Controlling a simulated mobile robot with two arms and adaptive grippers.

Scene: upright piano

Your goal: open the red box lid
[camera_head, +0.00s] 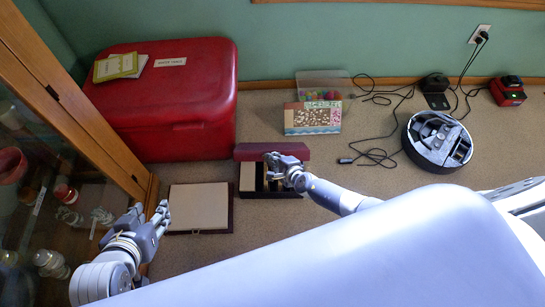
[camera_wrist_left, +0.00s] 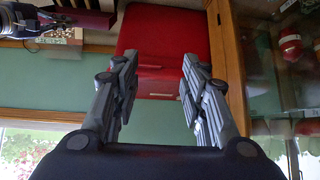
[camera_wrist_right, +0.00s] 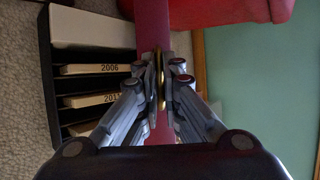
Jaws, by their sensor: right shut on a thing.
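A large red box (camera_head: 165,105) stands at the back left, its rounded lid down; it also shows in the left wrist view (camera_wrist_left: 165,45). A small dark box with a dark red lid (camera_head: 300,152) lies open on the carpet in front of it. My right gripper (camera_head: 276,170) is at this small box. In the right wrist view its fingers (camera_wrist_right: 162,75) are shut around the dark red lid edge (camera_wrist_right: 152,25), at a brass piece (camera_wrist_right: 158,85). My left gripper (camera_head: 163,215) is open and empty, low at the left, apart from both boxes; its spread fingers show in the left wrist view (camera_wrist_left: 157,68).
Booklets (camera_head: 120,66) lie on the large red box. A flat tan-topped case (camera_head: 200,207) lies beside the small box. A glass cabinet (camera_head: 60,190) borders the left. A puzzle box (camera_head: 313,117), cables and a robot vacuum (camera_head: 437,138) are at the right.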

